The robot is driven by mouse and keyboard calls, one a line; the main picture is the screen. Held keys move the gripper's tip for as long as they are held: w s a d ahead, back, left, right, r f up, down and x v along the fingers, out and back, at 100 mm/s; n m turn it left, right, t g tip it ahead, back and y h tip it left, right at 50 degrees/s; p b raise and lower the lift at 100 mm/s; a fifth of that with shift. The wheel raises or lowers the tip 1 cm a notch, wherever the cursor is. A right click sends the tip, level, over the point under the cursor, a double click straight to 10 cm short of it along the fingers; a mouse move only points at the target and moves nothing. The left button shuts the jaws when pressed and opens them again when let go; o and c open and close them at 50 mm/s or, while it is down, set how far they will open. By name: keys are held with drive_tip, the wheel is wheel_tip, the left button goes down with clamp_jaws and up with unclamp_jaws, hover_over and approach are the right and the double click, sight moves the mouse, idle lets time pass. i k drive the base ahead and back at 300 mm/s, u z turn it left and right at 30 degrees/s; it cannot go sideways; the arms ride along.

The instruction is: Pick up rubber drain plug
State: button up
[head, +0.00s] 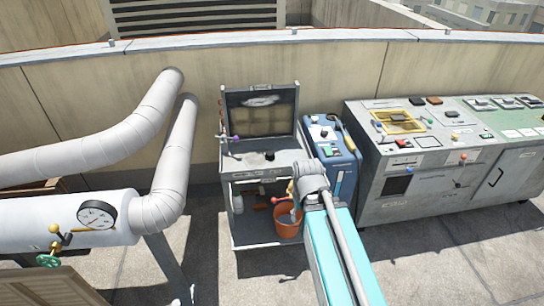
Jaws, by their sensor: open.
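A small dark round piece (270,155), which looks like the rubber drain plug, lies on the top of the grey wash stand (243,164). It is too small to be sure of. My teal arm reaches up from the bottom edge to a grey joint just right of the stand. My gripper does not show; it seems hidden beyond that joint. Nothing visible touches the dark piece.
A blue unit (333,150) and a grey control console (440,185) stand to the right. Thick pipes (168,165) with a gauge (97,215) fill the left.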

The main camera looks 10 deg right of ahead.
sight(270, 155)
drive_tip(key=u, duration=0.1)
drive_tip(key=i, duration=1)
drive_tip(key=z, duration=0.05)
